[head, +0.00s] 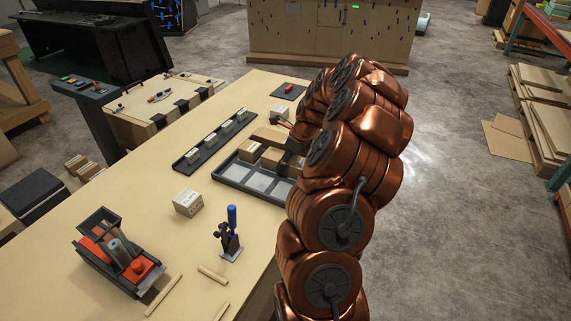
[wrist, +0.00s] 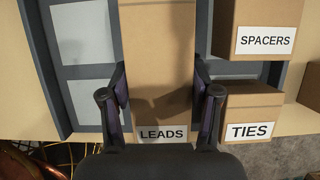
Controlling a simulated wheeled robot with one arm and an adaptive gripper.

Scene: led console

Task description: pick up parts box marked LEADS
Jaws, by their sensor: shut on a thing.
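The brown parts box marked LEADS (wrist: 160,70) fills the middle of the wrist view, its white label at the lower edge. My gripper (wrist: 160,112) is shut on it, with one dark finger against each side. In the wrist view, a box marked SPACERS (wrist: 258,18) and a box marked TIES (wrist: 250,100) stand just right of it. I cannot tell whether the LEADS box touches the tray.
Several tray cells are empty. A narrow dark rack (head: 190,158) with small pale items lies left of the tray. A small labelled carton (head: 188,202), a blue-handled clamp (head: 231,235) and a black-and-orange device (head: 118,255) stand nearer on the table. Bare tabletop lies between them.

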